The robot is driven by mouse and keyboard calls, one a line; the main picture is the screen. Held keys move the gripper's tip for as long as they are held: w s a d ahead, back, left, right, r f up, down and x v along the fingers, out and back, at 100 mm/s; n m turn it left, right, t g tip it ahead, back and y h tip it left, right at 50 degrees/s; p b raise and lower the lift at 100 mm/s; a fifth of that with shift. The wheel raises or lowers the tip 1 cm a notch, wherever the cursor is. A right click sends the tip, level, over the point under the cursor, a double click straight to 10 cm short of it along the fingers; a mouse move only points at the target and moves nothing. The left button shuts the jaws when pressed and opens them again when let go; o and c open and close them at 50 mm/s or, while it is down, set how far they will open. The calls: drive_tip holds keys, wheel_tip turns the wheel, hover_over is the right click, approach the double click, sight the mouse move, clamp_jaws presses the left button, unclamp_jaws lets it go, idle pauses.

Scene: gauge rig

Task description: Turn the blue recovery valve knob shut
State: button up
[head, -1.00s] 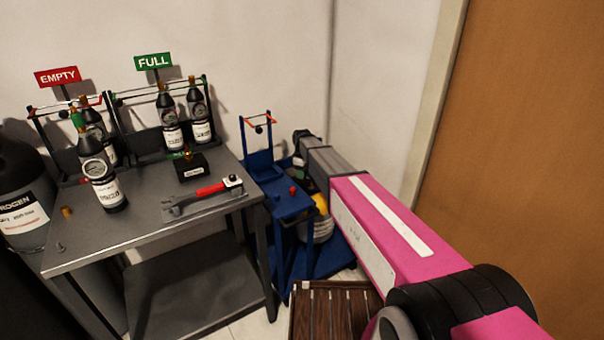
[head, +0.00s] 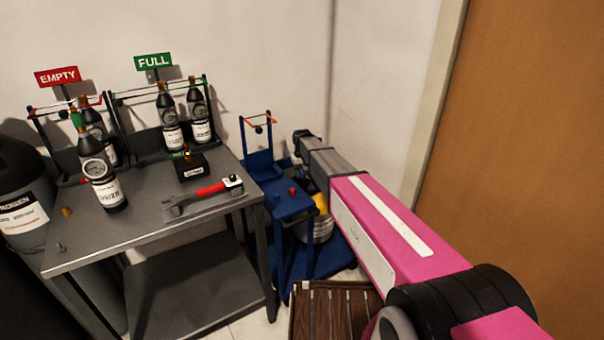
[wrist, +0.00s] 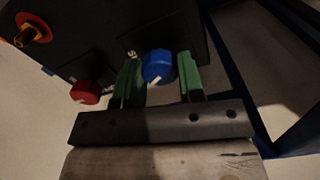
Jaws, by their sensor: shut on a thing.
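The blue knob (wrist: 158,65) is on a dark panel (wrist: 100,45) in the wrist view. It has a pale pointer mark on its lower side, angled down to the left. My gripper (wrist: 160,80) has its two green fingers on either side of this knob and is shut on it. The fingers cover parts of the knob's sides. In the head view my arm reaches into the corner beside the blue cart (head: 285,205); my fingertips and their hold on the knob cannot be made out there.
A wooden slatted crate (head: 325,310) stands in front. A brown door is right.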

sight(302, 173)
drive_tip(key=m, duration=0.6)
drive_tip(key=shift+m, duration=0.3)
idle(0.4)
drive_tip(key=o, duration=0.9)
wheel_tip(302, 173, up, 11)
drive_tip(key=shift+f, duration=0.1)
drive_tip(key=s+d+f, duration=0.3)
drive_tip(key=s+d, duration=0.4)
drive_tip(key=s, duration=0.4)
drive_tip(key=s+d+f+n, duration=0.1)
drive_tip(key=s+d+f, duration=0.2)
drive_tip(key=s+d, duration=0.5)
drive_tip(key=s+d+f+n, duration=0.1)
drive_tip(key=s+d+f, duration=0.3)
drive_tip(key=s+d, duration=0.4)
drive_tip(key=shift+s+d, duration=0.15)
drive_tip(key=shift+s, duration=1.6)
drive_tip(key=shift+s+d, duration=0.1)
drive_tip(key=shift+s, duration=1.65)
